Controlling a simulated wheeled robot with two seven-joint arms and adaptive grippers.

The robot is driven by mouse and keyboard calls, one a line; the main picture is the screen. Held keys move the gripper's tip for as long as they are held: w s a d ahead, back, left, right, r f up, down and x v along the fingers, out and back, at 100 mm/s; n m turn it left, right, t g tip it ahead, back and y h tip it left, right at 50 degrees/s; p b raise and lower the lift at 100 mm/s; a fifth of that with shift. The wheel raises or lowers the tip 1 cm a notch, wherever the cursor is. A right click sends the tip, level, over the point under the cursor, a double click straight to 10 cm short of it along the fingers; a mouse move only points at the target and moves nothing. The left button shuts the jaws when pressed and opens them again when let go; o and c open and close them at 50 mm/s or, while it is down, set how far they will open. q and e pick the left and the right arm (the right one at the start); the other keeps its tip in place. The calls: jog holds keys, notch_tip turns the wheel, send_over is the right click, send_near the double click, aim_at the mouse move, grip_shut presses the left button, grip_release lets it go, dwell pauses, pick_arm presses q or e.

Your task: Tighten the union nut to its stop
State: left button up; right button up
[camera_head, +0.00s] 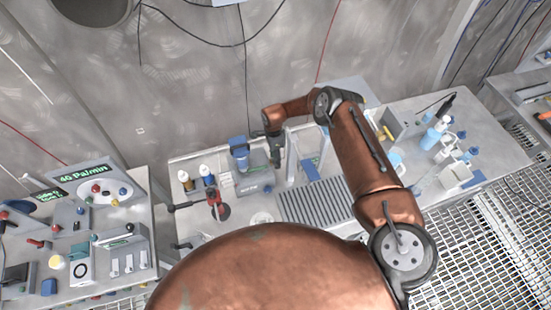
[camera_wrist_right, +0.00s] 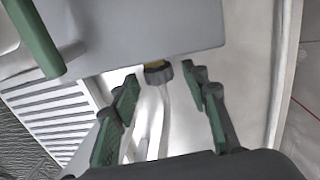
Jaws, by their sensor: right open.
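The union nut (camera_wrist_right: 158,75) shows in the right wrist view as a small dark grey ring with a yellow band above it. It sits at the lower edge of a grey box-shaped body (camera_wrist_right: 150,28), and a pale pipe or hose runs down beneath it. My right gripper (camera_wrist_right: 160,84) is open, its green-padded fingers on either side of the nut in the picture. I see no contact, and the depth between them is unclear. In the head view my right gripper (camera_head: 275,151) is over the back of the middle bench; the nut cannot be made out there. My left gripper is not in view.
The bench holds a slatted grey grate (camera_head: 315,203), a blue-topped device (camera_head: 239,150) and a red valve handle (camera_head: 219,204). Bottles (camera_head: 434,138) and a grey box (camera_head: 400,122) stand at the right. A control console (camera_head: 98,190) is at the left. A wall rises behind.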

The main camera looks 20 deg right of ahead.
jog(key=shift+f, duration=0.2)
jog(key=shift+c, duration=0.3)
grip_shut()
jog(key=g+b, duration=0.1)
jog(key=b, duration=0.4)
jog(key=g+b, duration=0.1)
jog(key=b, duration=0.5)
jog(key=g+b, duration=0.2)
jog(key=b, duration=0.3)
jog(key=shift+w+f, duration=0.3)
jog(key=shift+w, duration=0.05)
jog(key=shift+r+b, duration=0.25)
jog(key=shift+b, duration=0.2)
